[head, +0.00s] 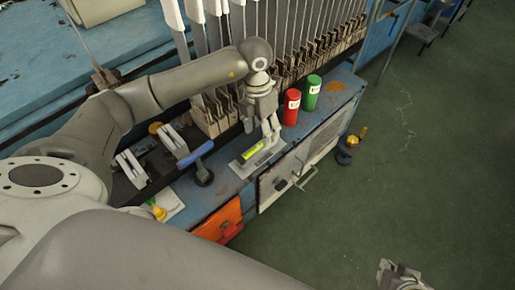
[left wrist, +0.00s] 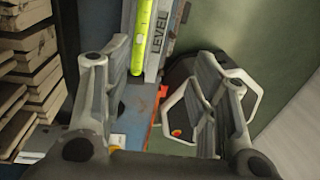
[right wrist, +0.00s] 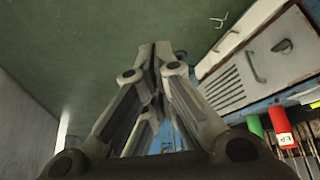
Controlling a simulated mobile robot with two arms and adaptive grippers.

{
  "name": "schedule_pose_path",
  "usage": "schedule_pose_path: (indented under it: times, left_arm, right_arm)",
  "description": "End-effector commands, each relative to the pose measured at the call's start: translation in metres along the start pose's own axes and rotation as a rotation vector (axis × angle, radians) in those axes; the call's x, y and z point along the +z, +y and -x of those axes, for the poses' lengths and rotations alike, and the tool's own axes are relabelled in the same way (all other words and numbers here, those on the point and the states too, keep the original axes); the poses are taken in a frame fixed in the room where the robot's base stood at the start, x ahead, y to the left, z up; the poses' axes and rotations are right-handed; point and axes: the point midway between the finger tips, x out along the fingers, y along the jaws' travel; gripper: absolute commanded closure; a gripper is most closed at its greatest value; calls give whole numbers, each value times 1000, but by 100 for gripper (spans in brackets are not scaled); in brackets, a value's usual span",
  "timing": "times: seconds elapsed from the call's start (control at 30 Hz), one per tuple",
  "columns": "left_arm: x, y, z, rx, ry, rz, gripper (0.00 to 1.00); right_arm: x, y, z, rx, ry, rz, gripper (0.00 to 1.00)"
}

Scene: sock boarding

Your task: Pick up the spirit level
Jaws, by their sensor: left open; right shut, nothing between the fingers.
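The spirit level (head: 249,154) is a short yellow-green bar lying on a pale plate (head: 241,170) on the blue bench. In the left wrist view the level (left wrist: 142,38) lies beside the printed word LEVEL, its near end close to the left-hand finger. My left gripper (head: 268,134) is open and empty, pointing down just above the level's right end; I cannot tell whether it touches. It also shows in the left wrist view (left wrist: 162,55), with the level partly between its fingers. My right gripper (right wrist: 155,48) is shut and empty, away over the floor at the lower right of the head view.
A red canister (head: 291,108) and a green canister (head: 312,93) stand right of my left gripper. A blue-handled tool (head: 196,154) stands to its left. Wooden blocks (head: 300,62) and upright boards line the back. Open green floor (head: 410,150) lies right.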

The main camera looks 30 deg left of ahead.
Motion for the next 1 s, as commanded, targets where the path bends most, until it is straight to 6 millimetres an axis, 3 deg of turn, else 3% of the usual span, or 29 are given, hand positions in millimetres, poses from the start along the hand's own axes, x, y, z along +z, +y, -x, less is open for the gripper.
schedule_pose_path:
  times: [0.1,0.2,0.5,0.77,1.0]
  left_arm:
    - [-4,18,3,87,9,1,46]
    - [-5,22,-4,106,12,3,46]
    - [-5,24,-42,101,12,3,46]
    - [-5,25,-54,101,11,2,46]
    - [-3,23,-79,99,11,1,46]
  right_arm:
    - [-2,0,6,1,17,0,100]
    - [-12,-1,6,-2,62,2,100]
    - [-59,-7,5,-14,275,7,100]
    - [-76,-9,7,-18,356,8,100]
    - [-114,-15,16,-30,546,11,100]
